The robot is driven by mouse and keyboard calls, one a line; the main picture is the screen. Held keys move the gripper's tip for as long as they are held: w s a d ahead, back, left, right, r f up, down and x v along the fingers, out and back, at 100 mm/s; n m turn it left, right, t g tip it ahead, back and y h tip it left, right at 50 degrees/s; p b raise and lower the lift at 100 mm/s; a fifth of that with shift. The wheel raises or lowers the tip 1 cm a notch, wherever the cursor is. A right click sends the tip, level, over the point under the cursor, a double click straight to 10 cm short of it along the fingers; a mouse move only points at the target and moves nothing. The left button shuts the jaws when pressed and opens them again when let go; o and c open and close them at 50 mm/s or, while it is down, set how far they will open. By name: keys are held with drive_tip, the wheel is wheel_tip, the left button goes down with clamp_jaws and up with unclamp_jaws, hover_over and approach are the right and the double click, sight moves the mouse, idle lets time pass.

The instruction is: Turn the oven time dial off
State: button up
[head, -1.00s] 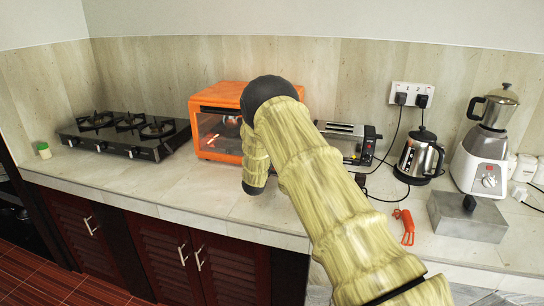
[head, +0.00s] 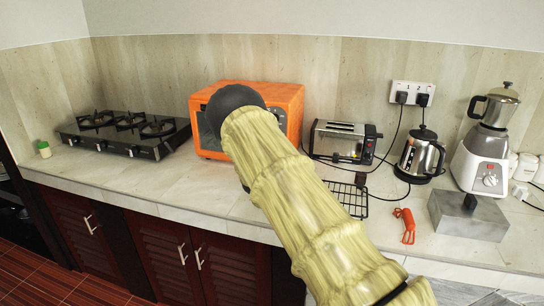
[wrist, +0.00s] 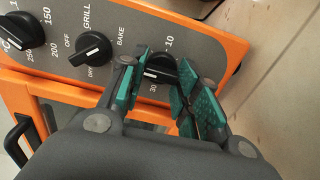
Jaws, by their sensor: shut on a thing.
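The orange toaster oven (head: 288,96) stands on the counter in the head view, its front partly covered by my arm. In the wrist view its grey control panel (wrist: 128,37) shows several black knobs. My gripper is shut on this dial. The dial's white mark points left toward one finger. A function knob (wrist: 92,48), labelled OFF, GRILL and BAKE, is to the left, apart from the fingers. My gripper is hidden behind my arm in the head view.
A gas stove (head: 126,133) is left of the oven. A toaster (head: 343,141), a kettle (head: 420,158) and a blender (head: 484,155) stand to the right. A black wire rack (head: 350,198) and an orange tool (head: 406,225) lie on the counter near my arm.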

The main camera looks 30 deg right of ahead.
drive_tip(key=shift+f, duration=0.15)
drive_tip(key=o, duration=1)
drive_tip(key=v, duration=1.2)
drive_tip(key=shift+s, duration=0.1)
